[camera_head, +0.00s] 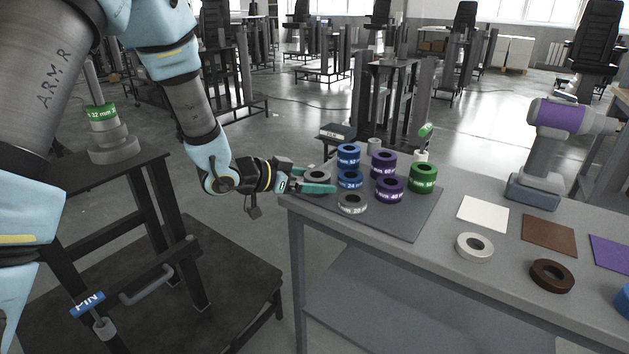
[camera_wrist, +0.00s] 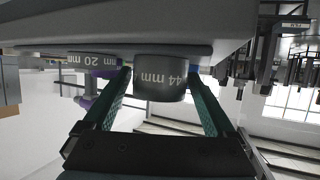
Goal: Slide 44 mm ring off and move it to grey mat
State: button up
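The grey 44 mm ring (camera_wrist: 160,80) sits between my gripper's green fingers (camera_wrist: 160,100), its label upside down in the wrist view. My gripper (camera_head: 314,186) reaches in from the left, with one finger across the ring's near side. I cannot tell whether the fingers press on the ring or stand slightly apart. The column (camera_head: 92,78) on the left stand carries a green 32 mm ring (camera_head: 102,112) above grey steps.
Blue (camera_head: 350,180), purple (camera_head: 389,189) and green (camera_head: 422,179) rings share the mat, with a grey 20 mm ring (camera_head: 352,204) close right of my gripper. White (camera_head: 482,214) and brown (camera_head: 549,236) squares lie farther right. A pin with a blue tag (camera_head: 87,304) is on the left stand.

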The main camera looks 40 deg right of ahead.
jog(key=shift+o, duration=0.5)
jog(key=shift+a, duration=0.1)
jog(key=v, duration=1)
jog(key=shift+a+b, duration=0.25)
jog(key=shift+b, duration=0.2)
jog(key=shift+w+r, duration=0.1)
jog(key=w+a+r+n+t+y+p, duration=0.1)
jog(key=w+a+n+t+y+p, duration=0.1)
jog(key=w+a+n+t+y, duration=0.7)
jog(key=w+a+n+p, duration=0.1)
jog(key=w+a, duration=0.2)
jog(key=a, duration=0.4)
jog(key=w+a, duration=0.3)
jog(key=a, duration=0.4)
jog(key=s+a+r+n+g+y+p, duration=0.1)
jog(key=s+a+n+g+y, duration=0.1)
jog(key=s+a+n, duration=0.2)
jog(key=s+a+r+n+g+y+p, duration=0.1)
jog(key=s+a+n+g+y, duration=0.1)
jog(key=s+a, duration=0.6)
jog(key=a+n+g, duration=0.1)
jog(key=a+n, duration=0.1)
jog(key=a, duration=0.2)
jog(key=shift+s+r+g+p, duration=0.25)
jog(key=shift+r+g+p, duration=0.05)
jog(key=shift+r, duration=0.1)
